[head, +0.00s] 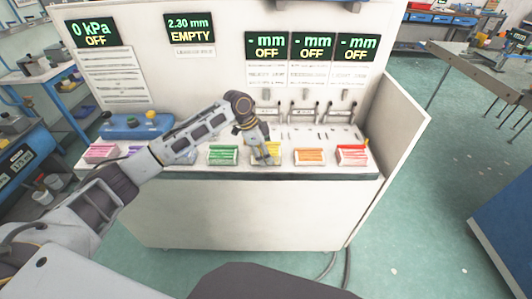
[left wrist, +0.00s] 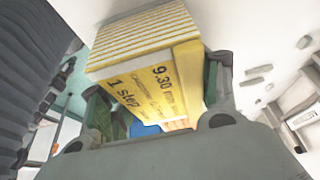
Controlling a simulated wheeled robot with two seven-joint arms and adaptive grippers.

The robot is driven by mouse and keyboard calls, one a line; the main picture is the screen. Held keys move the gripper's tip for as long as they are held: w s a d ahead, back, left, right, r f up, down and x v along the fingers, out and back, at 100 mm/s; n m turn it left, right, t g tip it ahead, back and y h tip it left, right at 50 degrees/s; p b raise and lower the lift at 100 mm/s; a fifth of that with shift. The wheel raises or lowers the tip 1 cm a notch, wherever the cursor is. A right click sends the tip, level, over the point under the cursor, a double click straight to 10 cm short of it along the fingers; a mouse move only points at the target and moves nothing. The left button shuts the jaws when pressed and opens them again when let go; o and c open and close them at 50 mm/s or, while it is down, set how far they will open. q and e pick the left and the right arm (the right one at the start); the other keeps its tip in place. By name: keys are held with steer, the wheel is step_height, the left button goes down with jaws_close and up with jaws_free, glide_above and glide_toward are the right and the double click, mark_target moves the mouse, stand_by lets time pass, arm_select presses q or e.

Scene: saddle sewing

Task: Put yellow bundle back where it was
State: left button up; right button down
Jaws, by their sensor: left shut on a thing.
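The yellow bundle (head: 273,149) is at the front of the white bench, in the row between the green bundle (head: 223,154) and the orange bundle (head: 310,156). My left gripper (head: 264,158) reaches down over it and partly hides it. In the left wrist view the yellow bundle (left wrist: 150,75) sits between the two fingers of my left gripper (left wrist: 155,105), which is shut on it. Its label reads "9.30 mm" and "1 step". Whether it touches the bench top cannot be told. My right gripper is not in view.
A red bundle (head: 352,155) lies to the right and a pink bundle (head: 100,153) at the far left of the row. A blue fixture with knobs (head: 133,126) stands behind at left. Metal clamps (head: 305,112) stand behind at right. A display reads "2.30 mm EMPTY" (head: 190,28).

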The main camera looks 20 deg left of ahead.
arm_select(q)
steer(key=o, duration=1.2)
steer(key=shift+f, duration=0.1)
steer(key=shift+o, duration=0.2)
steer(key=shift+v, duration=0.75)
steer(key=v, duration=1)
steer(key=shift+a+r, duration=0.1)
steer(key=shift+r, duration=0.2)
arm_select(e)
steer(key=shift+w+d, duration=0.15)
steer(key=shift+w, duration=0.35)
